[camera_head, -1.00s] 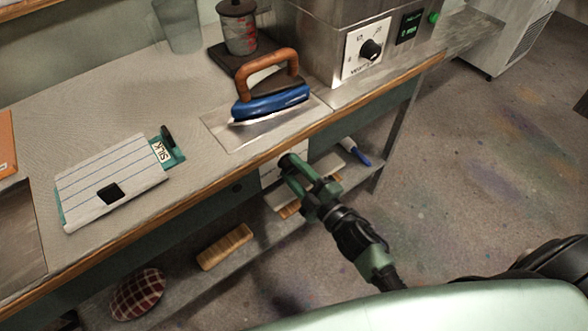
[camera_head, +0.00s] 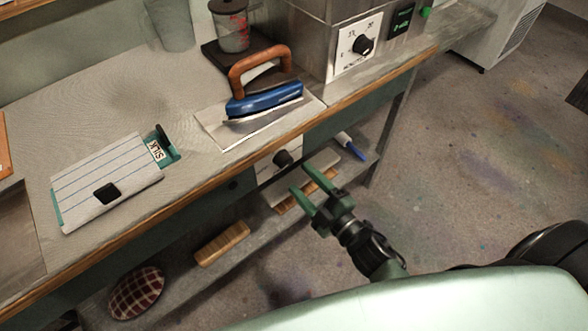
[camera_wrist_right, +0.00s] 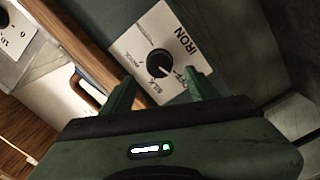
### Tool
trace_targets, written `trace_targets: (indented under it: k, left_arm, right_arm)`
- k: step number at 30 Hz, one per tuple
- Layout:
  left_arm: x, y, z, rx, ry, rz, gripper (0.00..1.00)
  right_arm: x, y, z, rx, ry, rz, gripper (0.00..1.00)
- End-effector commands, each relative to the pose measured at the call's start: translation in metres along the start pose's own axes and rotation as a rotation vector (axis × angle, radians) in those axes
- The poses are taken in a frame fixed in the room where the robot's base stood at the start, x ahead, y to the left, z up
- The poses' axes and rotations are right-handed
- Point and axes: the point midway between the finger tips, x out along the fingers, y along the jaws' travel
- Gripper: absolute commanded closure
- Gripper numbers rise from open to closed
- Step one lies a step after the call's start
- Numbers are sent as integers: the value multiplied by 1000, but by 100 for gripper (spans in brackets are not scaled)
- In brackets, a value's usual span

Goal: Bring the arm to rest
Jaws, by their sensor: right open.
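My right gripper (camera_head: 302,197) is open and empty in front of the bench. Its two green fingers point at the bench front, below the table edge. In the right wrist view the fingers (camera_wrist_right: 160,92) stand apart, with a white dial panel marked IRON (camera_wrist_right: 187,53) beyond them. The panel's black knob (camera_wrist_right: 160,63) shows between and above the fingertips. In the head view the knob (camera_head: 283,159) is clear of the fingers, with a visible gap. My left gripper is not in view.
A blue iron (camera_head: 264,100) with a brown handle sits on a metal plate on the bench (camera_head: 95,105). A striped cloth on a board labelled SILK (camera_head: 105,182) lies to its left. A lower shelf (camera_head: 185,285) holds a wooden block and a checked cushion. Open floor lies right.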

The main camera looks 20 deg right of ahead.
Motion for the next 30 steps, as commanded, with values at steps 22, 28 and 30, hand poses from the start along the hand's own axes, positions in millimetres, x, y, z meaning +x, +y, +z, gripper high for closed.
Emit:
trace_targets:
  k: [22, 28, 30]
  left_arm:
    - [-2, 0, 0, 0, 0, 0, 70]
    - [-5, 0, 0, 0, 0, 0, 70]
    - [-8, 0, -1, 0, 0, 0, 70]
  right_arm:
    - [-18, 0, 0, 1, -1, 0, 41]
    - [-25, -44, 34, 113, -108, -76, 41]
    - [-36, -80, 58, 201, -198, -136, 41]
